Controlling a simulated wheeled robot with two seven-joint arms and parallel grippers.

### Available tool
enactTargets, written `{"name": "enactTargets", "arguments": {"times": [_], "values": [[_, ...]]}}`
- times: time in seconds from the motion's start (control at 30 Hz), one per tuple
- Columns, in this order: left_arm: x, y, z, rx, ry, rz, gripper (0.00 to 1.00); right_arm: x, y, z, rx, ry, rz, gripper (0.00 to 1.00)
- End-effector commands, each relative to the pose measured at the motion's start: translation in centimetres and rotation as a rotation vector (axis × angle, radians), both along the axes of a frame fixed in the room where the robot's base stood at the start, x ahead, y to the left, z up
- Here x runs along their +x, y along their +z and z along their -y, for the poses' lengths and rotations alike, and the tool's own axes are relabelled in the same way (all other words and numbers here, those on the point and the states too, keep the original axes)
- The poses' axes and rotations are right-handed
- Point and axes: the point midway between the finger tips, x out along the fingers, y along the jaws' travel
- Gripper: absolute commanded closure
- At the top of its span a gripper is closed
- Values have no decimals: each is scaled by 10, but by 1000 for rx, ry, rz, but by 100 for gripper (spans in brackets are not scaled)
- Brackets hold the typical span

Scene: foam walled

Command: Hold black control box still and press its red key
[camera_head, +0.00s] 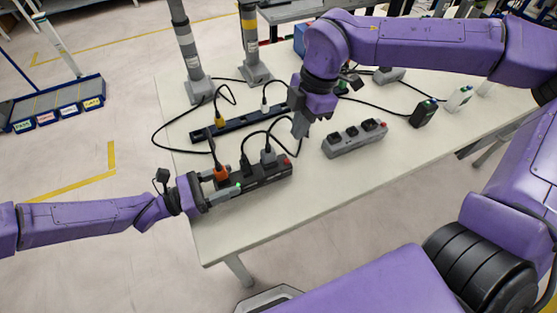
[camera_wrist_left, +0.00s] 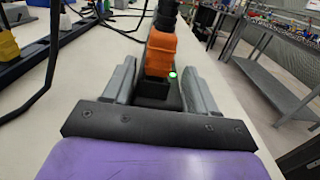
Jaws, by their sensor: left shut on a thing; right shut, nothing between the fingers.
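The black control box (camera_head: 262,177) lies on the table near its front left edge. It has an orange plug at its left end, dark plugs along it and a red key (camera_head: 287,161) at its right end. My left gripper (camera_head: 228,190) is shut on the box's left end. In the left wrist view its fingers (camera_wrist_left: 160,90) lie on both sides of the box end, below the orange plug (camera_wrist_left: 161,52) and beside a lit green light. My right gripper (camera_head: 300,128) is shut and empty, pointing down behind and a little right of the red key, apart from it.
A grey box (camera_head: 355,139) with black sockets and its own red button stands to the right. A long dark strip (camera_head: 238,123) lies behind the black box. Cables loop between them. Two grey posts (camera_head: 197,85) stand at the back. The white table's (camera_head: 300,205) front is clear.

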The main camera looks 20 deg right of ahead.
Motion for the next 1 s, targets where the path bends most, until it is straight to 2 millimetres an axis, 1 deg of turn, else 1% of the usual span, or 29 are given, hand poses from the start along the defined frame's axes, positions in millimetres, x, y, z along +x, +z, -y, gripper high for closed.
{"name": "enactTargets", "arguments": {"times": [0.03, 0.17, 0.23, 0.3, 0.37, 0.43, 0.77, 0.87, 1.0], "values": [[0, 0, 0, 1, 0, -1, 81, -3, -1, 4, 99, 3, 13, 100], [0, 0, 0, 1, 0, -1, 81, -7, 0, 2, 331, 83, 120, 100], [0, 0, 0, 1, 0, -1, 81, -8, 3, -3, 434, 145, 211, 100], [0, 0, 0, 1, 0, -1, 81, -6, 8, -11, 495, 235, 318, 100], [0, 0, 0, 1, 0, -1, 81, -3, 11, -16, 499, 298, 378, 100], [0, 0, 0, 1, 0, -1, 81, 0, 12, -17, 496, 332, 417, 100], [0, -1, 0, 1, 0, -1, 81, 0, 11, -17, 491, 342, 420, 100], [0, -1, 0, 1, 0, -1, 81, 0, 5, -17, 491, 342, 418, 100], [0, 0, 0, 1, 0, -1, 81, 0, -12, -16, 491, 341, 416, 100]]}}
